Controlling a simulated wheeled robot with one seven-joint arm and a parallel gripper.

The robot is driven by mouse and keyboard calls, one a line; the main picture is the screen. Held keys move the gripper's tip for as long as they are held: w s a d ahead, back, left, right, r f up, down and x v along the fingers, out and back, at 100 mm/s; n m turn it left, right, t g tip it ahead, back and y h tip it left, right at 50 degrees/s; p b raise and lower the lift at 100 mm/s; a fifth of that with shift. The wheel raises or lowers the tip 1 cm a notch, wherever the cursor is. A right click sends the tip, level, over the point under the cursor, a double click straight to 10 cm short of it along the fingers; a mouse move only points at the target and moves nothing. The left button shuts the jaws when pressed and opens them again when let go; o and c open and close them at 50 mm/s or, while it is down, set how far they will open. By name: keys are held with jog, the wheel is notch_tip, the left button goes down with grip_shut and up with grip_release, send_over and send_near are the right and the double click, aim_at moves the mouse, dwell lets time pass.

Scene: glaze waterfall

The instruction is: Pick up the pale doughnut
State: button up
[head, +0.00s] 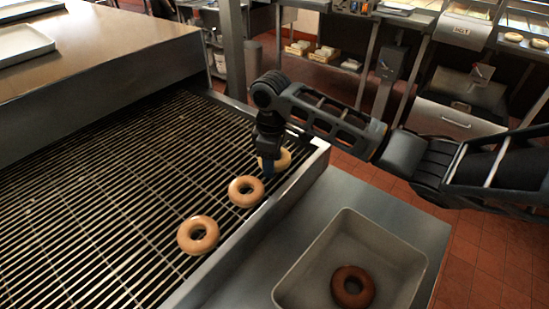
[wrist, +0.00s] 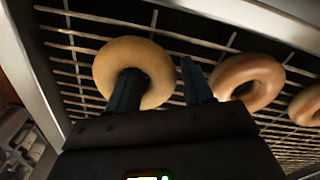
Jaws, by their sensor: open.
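The pale doughnut (head: 284,157) lies flat on the wire rack near its right edge, partly hidden behind my gripper (head: 267,168) in the head view. In the wrist view the pale doughnut (wrist: 112,58) is on the left. My gripper (wrist: 160,75) is open. One finger shows over or in the doughnut's hole; the other is outside its ring, on the side toward a glazed tan doughnut (wrist: 232,72). The ring's right side appears between the fingers. I cannot tell how deep the fingertips reach or whether they touch it.
Two glazed tan doughnuts lie nearer on the rack (head: 110,190), one (head: 236,191) close to my gripper and one (head: 186,237) farther off. A raised metal edge (head: 290,190) borders the rack. A grey tray (head: 310,285) holding a chocolate doughnut (head: 350,299) stands to the right.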

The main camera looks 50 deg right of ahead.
jog(key=shift+c, duration=0.2)
jog(key=c, duration=0.8)
jog(key=shift+o, duration=0.2)
jog(key=shift+r, duration=0.15)
